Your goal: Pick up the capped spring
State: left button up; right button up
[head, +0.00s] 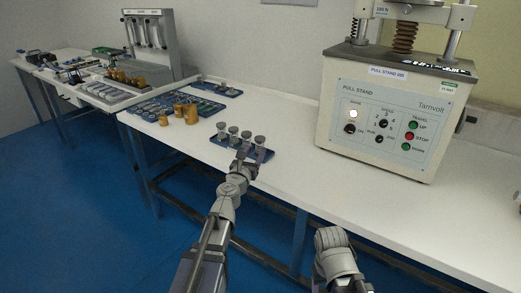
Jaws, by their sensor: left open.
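Several grey capped pieces, which look like capped springs (223,128), stand upright in a row on a small blue tray (217,142) near the front edge of the white bench. Their coils are too small to make out. My left gripper (245,151) is open at the right part of this tray, close to the pieces there. I cannot tell whether it touches one, and the fingers hide part of the tray. My right arm shows only at the bottom centre; its gripper is out of view.
A large pull stand (375,118) stands on the bench (300,139) at the right. Brass cylinders (191,113) and trays of small parts lie to the left of the blue tray. A grey rack (150,45) stands farther back. The bench between tray and pull stand is clear.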

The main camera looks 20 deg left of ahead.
aim_at(259, 142)
pick_arm(q)
jog(key=shift+w+d+r+p, duration=0.1)
jog(key=shift+w+r+p, duration=0.05)
jog(key=shift+w, duration=1.6)
jog(key=shift+w+r+p, duration=0.15)
jog(key=shift+w, duration=1.55)
jog(key=shift+s, duration=0.1)
grip_shut()
